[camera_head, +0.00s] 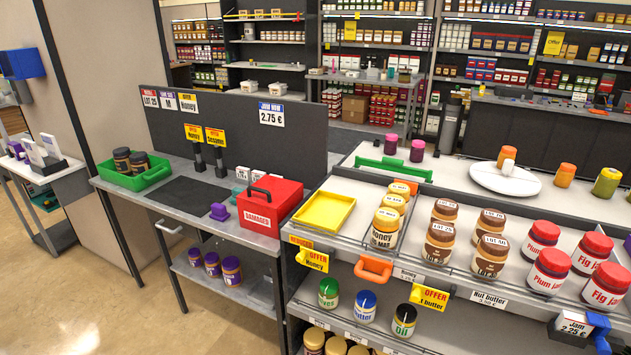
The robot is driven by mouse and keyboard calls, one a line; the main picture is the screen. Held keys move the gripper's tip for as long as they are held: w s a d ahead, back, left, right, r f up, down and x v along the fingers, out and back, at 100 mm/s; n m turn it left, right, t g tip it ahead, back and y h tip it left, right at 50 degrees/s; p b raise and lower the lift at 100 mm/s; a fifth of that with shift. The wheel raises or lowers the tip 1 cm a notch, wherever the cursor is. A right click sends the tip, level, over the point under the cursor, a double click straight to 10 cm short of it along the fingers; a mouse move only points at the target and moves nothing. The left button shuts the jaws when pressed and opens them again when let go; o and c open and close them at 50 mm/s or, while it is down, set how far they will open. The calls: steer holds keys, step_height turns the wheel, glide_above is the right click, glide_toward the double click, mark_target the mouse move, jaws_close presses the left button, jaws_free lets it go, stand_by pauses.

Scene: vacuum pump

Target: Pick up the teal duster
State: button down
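No clear teal duster shows. My gripper is not in view.
The grey side table holds a green tray (127,181) with dark jars, a red box (269,209) and a purple object (219,211). The shelf counter to its right holds a yellow tray (324,212) and several jars. A dark panel (235,120) stands behind the table.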

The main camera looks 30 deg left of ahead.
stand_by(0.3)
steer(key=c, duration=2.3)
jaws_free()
